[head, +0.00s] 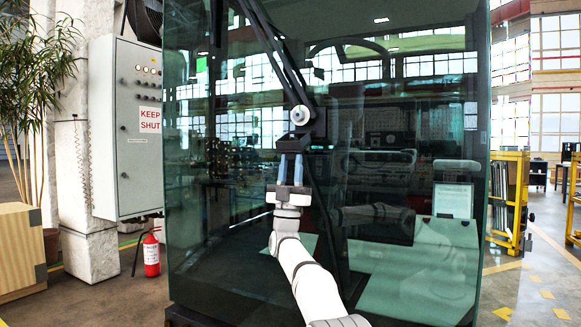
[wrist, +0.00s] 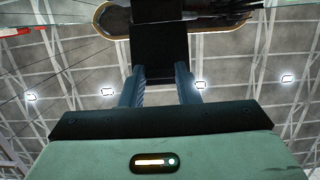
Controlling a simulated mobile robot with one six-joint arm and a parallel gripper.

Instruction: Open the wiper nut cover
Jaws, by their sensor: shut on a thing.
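The wiper nut cover (head: 294,142) is a small black block low on the wiper pivot, in front of the cab's dark glass. A pale round nut or knob (head: 300,115) shows just above it. My gripper (head: 291,156) points upward from below, its two blue-grey fingers shut on the cover's lower part. In the wrist view the black cover (wrist: 160,45) sits between the fingertips of my gripper (wrist: 160,72). I cannot tell how far the cover is swung.
The black wiper arm (head: 268,40) runs up to the left from the pivot. The large glass pane (head: 400,200) lies close behind my gripper. A grey cabinet (head: 125,130) and a red extinguisher (head: 151,254) stand left. A yellow rack (head: 508,200) stands right.

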